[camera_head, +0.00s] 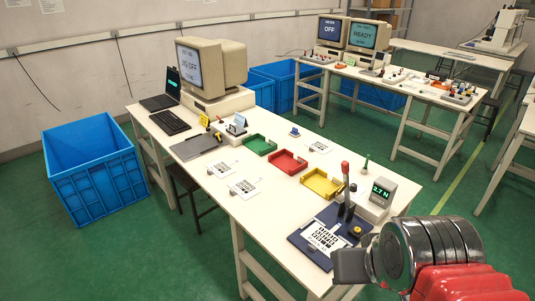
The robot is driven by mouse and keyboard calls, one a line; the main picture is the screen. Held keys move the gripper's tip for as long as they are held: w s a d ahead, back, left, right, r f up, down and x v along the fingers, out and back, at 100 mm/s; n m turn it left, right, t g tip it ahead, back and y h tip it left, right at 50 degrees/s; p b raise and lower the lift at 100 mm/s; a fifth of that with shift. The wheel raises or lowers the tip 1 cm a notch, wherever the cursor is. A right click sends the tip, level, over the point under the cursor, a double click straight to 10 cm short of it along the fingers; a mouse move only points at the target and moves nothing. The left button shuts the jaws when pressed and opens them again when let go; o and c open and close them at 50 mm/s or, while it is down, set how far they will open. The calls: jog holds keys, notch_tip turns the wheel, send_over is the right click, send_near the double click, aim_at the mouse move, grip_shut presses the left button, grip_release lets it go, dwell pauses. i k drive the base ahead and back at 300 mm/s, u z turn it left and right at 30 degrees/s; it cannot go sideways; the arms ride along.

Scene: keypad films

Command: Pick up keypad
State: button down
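A white sheet with rows of black keys, which looks like the keypad (325,238), lies on the dark blue base (301,242) of a lever press at the near end of the long table. The press lever (345,182) has a red top and stands upright behind the sheet. My gripper (352,265) is at the lower right, in front of and to the right of the press. One dark finger pad shows close to the base's near corner; I cannot tell whether it touches. The other finger is not clearly visible, so its opening is unclear. I see nothing held.
A force readout (382,190) showing 2.7 N stands right of the lever. Yellow (322,183), red (288,161) and green (259,144) trays line the table. White printed cards (244,188) lie at the left. A blue crate (93,170) stands on the floor.

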aim_at(322, 239)
jog(key=k, duration=1.35)
jog(key=u, duration=0.25)
jog(key=i, duration=0.6)
jog(key=u, duration=0.5)
jog(key=i, duration=0.95)
